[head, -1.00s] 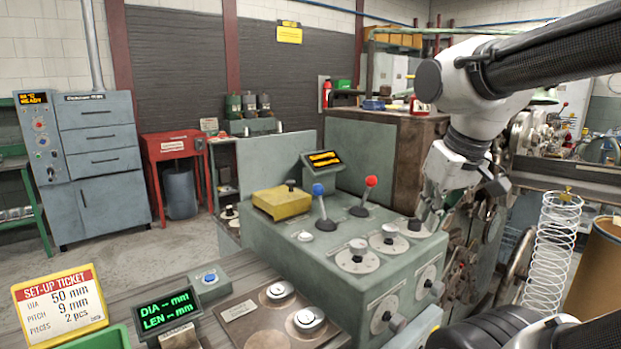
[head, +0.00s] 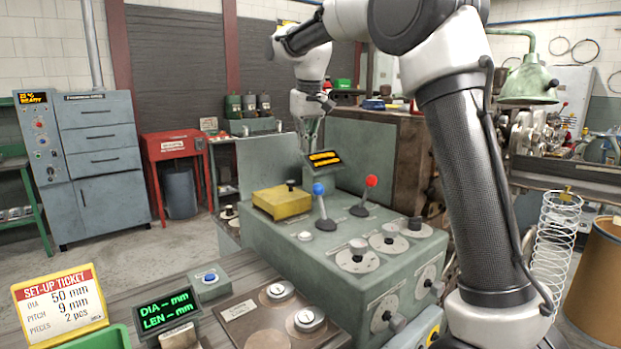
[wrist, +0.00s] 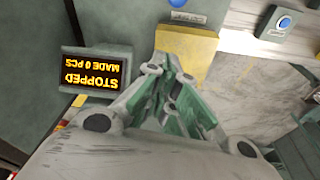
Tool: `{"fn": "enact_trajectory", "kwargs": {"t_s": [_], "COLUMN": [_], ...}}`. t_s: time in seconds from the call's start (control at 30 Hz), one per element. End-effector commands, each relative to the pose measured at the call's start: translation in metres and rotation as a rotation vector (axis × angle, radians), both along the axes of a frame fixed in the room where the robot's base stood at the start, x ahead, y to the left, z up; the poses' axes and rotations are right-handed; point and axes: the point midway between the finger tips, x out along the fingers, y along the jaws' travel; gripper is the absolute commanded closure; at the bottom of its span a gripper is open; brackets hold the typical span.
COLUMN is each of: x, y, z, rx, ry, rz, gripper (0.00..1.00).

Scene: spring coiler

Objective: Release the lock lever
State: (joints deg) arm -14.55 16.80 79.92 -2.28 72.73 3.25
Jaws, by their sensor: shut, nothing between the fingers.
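The grey control box (head: 300,237) carries a lever with a blue knob (head: 319,189) and a lever with a red knob (head: 371,181). I cannot tell which of them, if either, is the lock lever; no label is readable enough. My gripper (head: 310,144) is high at the back of the box, beside the small display (head: 324,160) and clear of both levers. In the wrist view my gripper (wrist: 168,88) is shut and empty, pointing toward the yellow block (wrist: 187,52). The display (wrist: 95,75) there reads STOPPED, MADE 0 PCS, upside down.
Round dials (head: 357,257) sit on the box's right top and front. A set-up ticket (head: 60,305), a green DIA/LEN display (head: 167,309) and a blue button box (head: 210,282) stand in front. A wire coil (head: 556,240) stands at right, beside a brown drum (head: 600,270).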

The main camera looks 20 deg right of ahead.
Motion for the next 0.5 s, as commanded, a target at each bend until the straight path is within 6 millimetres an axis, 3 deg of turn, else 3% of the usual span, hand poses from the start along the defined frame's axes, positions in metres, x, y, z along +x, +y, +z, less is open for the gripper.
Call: {"fn": "enact_trajectory", "kwargs": {"t_s": [0.27, 0.5], "x": [0.000, 0.005], "y": [-0.001, -0.001], "z": [-0.002, -0.034], "rx": [0.000, 0.000], "ry": [0.000, 0.003], "rz": [-0.001, -0.001], "gripper": [1.00, 1.00]}}
